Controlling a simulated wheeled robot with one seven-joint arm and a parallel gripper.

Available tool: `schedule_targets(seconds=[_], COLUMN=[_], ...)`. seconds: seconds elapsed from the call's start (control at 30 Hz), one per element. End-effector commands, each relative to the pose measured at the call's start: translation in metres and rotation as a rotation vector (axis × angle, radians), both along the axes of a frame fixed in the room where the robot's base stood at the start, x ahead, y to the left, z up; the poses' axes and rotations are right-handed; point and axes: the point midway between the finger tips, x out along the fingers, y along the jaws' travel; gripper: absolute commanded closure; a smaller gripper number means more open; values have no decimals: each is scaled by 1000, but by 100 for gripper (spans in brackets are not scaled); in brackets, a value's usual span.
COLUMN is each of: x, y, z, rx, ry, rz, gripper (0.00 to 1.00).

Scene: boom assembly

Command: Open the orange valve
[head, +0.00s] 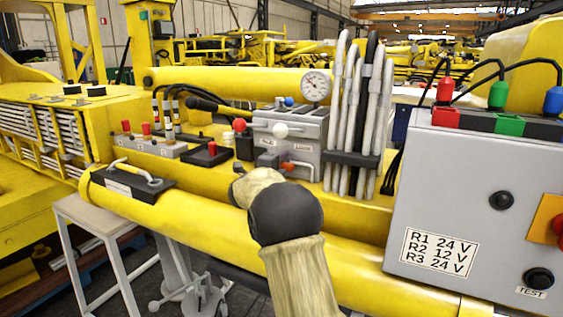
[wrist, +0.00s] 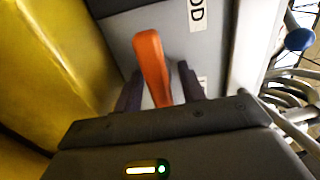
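The orange valve handle (wrist: 150,58) stands out from the grey valve block in the wrist view. In the head view, the orange valve (head: 267,160) is low on the front of the grey valve block (head: 308,128), just beyond my wrist. My gripper (wrist: 160,78) has its two dark fingers apart, one on each side of the handle's lower part. A small gap shows between the handle and the right finger; I cannot tell whether the left finger touches it. In the head view, my arm hides the fingers.
A grey control box (head: 470,200) stands at the right. A yellow boom tube (head: 190,218) runs below.

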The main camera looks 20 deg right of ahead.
Motion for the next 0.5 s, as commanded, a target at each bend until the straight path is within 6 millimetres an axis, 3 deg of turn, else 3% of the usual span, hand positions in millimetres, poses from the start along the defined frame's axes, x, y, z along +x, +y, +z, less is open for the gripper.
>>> schedule_targets(seconds=[0.27,0.47,0.5], x=[1,1,1], y=[-1,-1,-1], z=[0,0,0], rx=[-1,0,0], ry=[-1,0,0], rz=[1,1,1], gripper=[60,97,99])
